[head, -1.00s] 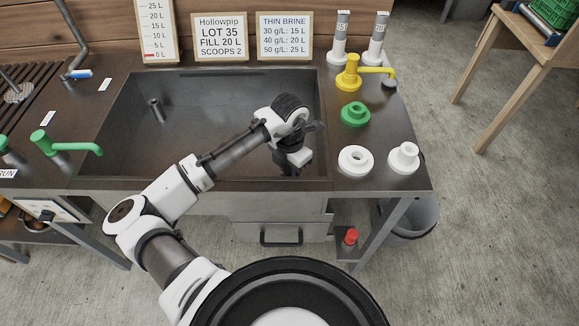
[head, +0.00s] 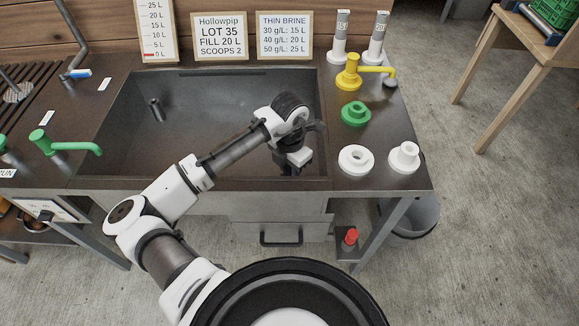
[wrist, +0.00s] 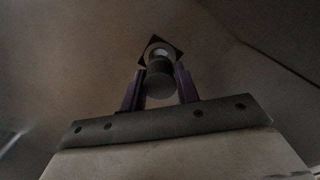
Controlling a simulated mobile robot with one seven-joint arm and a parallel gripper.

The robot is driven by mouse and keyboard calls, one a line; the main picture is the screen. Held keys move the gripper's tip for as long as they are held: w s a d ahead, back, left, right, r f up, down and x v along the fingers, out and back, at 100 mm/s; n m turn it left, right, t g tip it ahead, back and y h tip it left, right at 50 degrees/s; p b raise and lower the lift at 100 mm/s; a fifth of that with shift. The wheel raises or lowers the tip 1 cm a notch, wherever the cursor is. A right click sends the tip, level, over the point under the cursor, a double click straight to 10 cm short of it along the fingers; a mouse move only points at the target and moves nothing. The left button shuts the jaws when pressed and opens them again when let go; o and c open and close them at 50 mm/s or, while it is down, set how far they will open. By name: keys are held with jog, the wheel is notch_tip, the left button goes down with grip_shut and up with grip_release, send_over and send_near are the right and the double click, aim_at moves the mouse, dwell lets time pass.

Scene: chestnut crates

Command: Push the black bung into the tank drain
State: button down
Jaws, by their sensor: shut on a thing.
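The tank (head: 120,160) is a dark, sunken basin in the bench. My gripper (head: 291,168) reaches down into its right front part. In the wrist view, my gripper (wrist: 160,90) is shut on the black bung (wrist: 160,82), a dark cylinder held between the two fingers. Just beyond the bung is the tank drain (wrist: 161,46), a pale ring in a dark square plate, partly covered by the bung. I cannot tell whether the bung touches the drain or sits in it. In the head view my arm and gripper hide the bung and drain.
A yellow tap (head: 348,72), a green ring (head: 355,113) and two white fittings, a ring (head: 356,159) and a stepped one (head: 404,157), stand on the ledge right of the tank. A green tap (head: 45,143) is on the left. A short grey post (head: 156,109) stands inside the tank.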

jog(key=shift+f, duration=0.15)
jog(key=shift+f+b, duration=1.3)
jog(key=shift+b, duration=0.05)
jog(key=shift+r, duration=0.1)
jog(key=shift+r, duration=0.1)
jog(key=shift+r+p, duration=0.9)
jog(key=shift+r, duration=0.15)
jog(key=shift+f+b, duration=0.2)
jog(key=shift+b, duration=0.2)
jog(key=shift+f+b, duration=0.85)
jog(key=shift+f, duration=0.2)
jog(key=shift+r, duration=0.1)
